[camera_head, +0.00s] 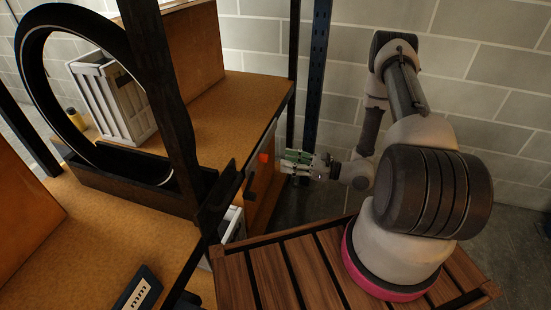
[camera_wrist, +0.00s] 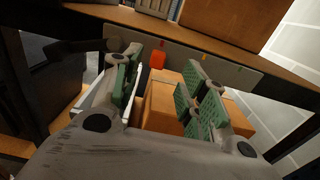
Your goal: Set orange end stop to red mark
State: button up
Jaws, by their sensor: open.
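The orange end stop (camera_head: 264,157) sits on the grey rail along the shelf's front edge. In the wrist view the end stop (camera_wrist: 157,59) is at the left part of the rail (camera_wrist: 225,69). A small red mark (camera_wrist: 162,43) shows on the rail just above the end stop. My gripper (camera_head: 287,162) is to the right of the end stop in the head view, apart from it. In the wrist view my gripper (camera_wrist: 157,88) is open, its green-padded fingers spread and empty, with the end stop beyond them.
A yellow mark (camera_wrist: 205,57) lies farther right on the rail. A cardboard box (camera_wrist: 165,100) is below the rail. A wheel (camera_head: 28,75) stands in a dark holder (camera_head: 115,190) at the left, by a grey crate (camera_head: 112,95). Dark posts (camera_head: 318,60) flank the shelf.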

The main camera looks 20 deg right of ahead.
jog(key=shift+v, duration=2.15)
jog(key=s+a+n+g+y, duration=0.1)
jog(key=s+a+n+g, duration=0.15)
jog(key=s+g, duration=0.5)
jog(key=s+d+r+n+g+h, duration=0.3)
jog(key=s+d+r+n+g, duration=0.15)
jog(key=s+r+n, duration=0.35)
jog(key=s+d+r+n+t+h, duration=0.1)
jog(key=s+d+r+n+h, duration=0.2)
jog(key=r, duration=0.5)
jog(key=d+r+n+h, duration=0.3)
jog(key=r+n+h, duration=0.2)
jog(key=r, duration=0.2)
jog(key=s+d+r+n+t+h, duration=0.1)
jog(key=s+d+r+n+h, duration=0.15)
jog(key=r+n+h, duration=0.4)
notch_tip(320, 180, up, 9)
jog(key=a+t+y, duration=0.1)
jog(key=a+t, duration=0.1)
jog(key=t, duration=0.2)
jog(key=shift+s+a, duration=0.15)
jog(key=shift+a, duration=0.2)
